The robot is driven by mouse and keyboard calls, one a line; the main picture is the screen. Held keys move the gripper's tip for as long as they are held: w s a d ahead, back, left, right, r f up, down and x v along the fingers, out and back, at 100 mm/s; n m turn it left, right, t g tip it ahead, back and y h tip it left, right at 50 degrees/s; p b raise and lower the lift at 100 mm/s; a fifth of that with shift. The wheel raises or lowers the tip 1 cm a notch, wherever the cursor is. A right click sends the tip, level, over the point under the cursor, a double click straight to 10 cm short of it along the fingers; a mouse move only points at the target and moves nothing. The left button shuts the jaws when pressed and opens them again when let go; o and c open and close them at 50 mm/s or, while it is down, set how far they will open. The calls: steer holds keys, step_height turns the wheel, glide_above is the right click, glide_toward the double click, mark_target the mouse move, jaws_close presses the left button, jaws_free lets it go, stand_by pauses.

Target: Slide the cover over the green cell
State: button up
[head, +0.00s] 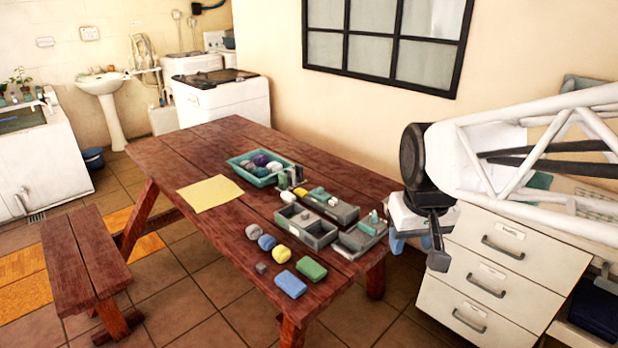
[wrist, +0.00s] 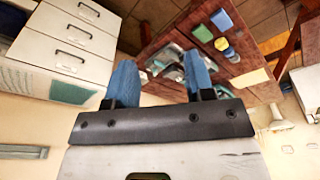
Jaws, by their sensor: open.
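Three grey boxes stand at the table's right end in the head view. The front one (head: 305,226) has open compartments. The one behind it (head: 331,206) holds small yellow and teal pieces. The rightmost one (head: 359,239) has a teal knob-like piece (head: 373,218) on top. I cannot tell which part is the cover or which compartment is the green cell. My gripper (head: 412,243) is right of the boxes, past the table edge, apart from them. In the wrist view its blue fingers (wrist: 160,80) are spread and empty; the boxes (wrist: 168,62) show partly behind them.
A green block (head: 311,268), a blue block (head: 291,284) and several small lumps lie along the front edge of the wooden table (head: 165,157). A teal basket (head: 240,171) of balls and a yellow sheet (head: 210,193) lie farther left. White drawers (head: 500,270) stand right of the table.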

steer(key=w+a+n, duration=0.2)
steer(key=w+a, duration=0.1)
steer(key=w, duration=1.3)
steer(key=n+g, duration=0.2)
steer(key=n, duration=0.3)
glide_above(305, 212)
steer(key=f, duration=1.6)
steer(key=s+f, duration=0.1)
steer(key=f, duration=0.7)
steer(key=shift+d+f, duration=0.2)
steer(key=shift+f, duration=0.1)
steer(key=shift+w+a+f+n, duration=0.25)
steer(key=shift+w+f+n, duration=0.05)
steer(key=shift+w+f, duration=0.15)
steer(key=shift+s, duration=0.1)
steer(key=shift+f, duration=3.95)
steer(key=shift+c, duration=0.3)
